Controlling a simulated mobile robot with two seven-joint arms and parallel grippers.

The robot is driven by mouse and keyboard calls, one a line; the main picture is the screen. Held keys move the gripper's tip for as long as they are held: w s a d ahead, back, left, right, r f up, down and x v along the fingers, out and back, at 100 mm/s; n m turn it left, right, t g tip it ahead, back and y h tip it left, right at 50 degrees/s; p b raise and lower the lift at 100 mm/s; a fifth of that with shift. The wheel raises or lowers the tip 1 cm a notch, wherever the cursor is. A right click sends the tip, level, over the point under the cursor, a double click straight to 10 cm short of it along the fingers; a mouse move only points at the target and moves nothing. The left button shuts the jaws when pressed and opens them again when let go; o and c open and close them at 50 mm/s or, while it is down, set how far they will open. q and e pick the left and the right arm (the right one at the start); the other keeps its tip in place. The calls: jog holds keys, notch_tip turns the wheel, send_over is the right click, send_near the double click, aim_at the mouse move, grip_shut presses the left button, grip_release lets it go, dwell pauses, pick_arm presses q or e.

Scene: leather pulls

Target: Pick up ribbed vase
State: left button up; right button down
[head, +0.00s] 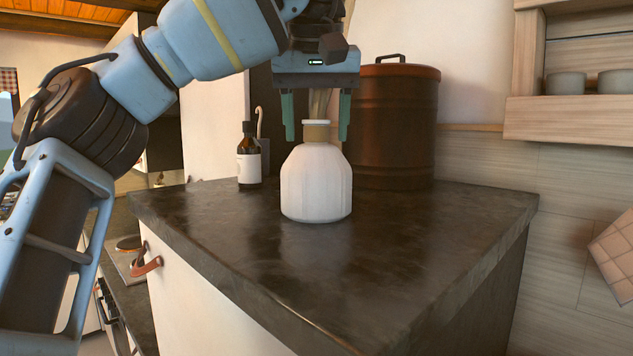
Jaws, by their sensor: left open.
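The ribbed vase (316,184) is white with a narrow neck and flared lip. It stands upright on the dark stone counter (420,250), near its middle. My left gripper (316,137) points down over the vase, its two green fingers spread wide, one on each side of the neck in the picture. The fingers look empty, and I cannot tell whether they are level with the neck in depth. A beige thing shows behind the neck between the fingers, partly hidden. My right gripper is not in view.
A brown bottle (249,157) with a white label stands left of the vase. A large dark red-brown canister (397,125) stands close behind it on the right. A wooden shelf (570,117) with cups hangs at right. The counter's front is clear.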

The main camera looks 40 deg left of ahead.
pick_arm(q)
jog(key=shift+s+d, duration=0.1)
grip_shut()
dwell(0.4)
jog(key=shift+r, duration=0.15)
notch_tip(320, 180, up, 7)
jog(key=shift+r, duration=1.4)
